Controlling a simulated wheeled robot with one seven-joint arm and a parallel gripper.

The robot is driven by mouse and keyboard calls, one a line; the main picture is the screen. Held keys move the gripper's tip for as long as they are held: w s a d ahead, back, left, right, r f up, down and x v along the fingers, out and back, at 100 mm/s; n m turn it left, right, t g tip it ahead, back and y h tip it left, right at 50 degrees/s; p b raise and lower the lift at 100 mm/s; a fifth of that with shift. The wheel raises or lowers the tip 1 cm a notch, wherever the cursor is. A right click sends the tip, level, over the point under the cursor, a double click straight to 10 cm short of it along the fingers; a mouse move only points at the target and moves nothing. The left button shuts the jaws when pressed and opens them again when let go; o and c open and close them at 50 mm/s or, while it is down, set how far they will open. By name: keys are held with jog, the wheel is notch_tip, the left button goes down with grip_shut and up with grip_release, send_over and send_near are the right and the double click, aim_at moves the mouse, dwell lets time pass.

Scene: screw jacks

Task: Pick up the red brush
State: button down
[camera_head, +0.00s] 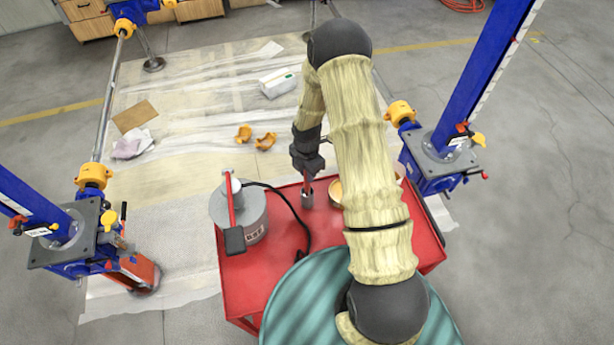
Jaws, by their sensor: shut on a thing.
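My gripper (307,165) points down over the red cart top (265,290). It is shut on the thin red handle of the brush (307,183). The lower end of the brush goes down to a small grey metal cup (307,199) on the cart. The bristles do not show, and I cannot tell whether they are inside the cup or just above it.
A grey canister (252,216) with a red lever and black hose stands left of the cup. A tan round container (335,190) is right of it, partly behind my arm. Blue jacks (75,235) (440,160) flank the cart.

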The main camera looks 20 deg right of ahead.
notch_tip(320, 180, up, 10)
jog(key=b, duration=0.3)
jog(key=shift+f, duration=0.1)
dwell(0.6)
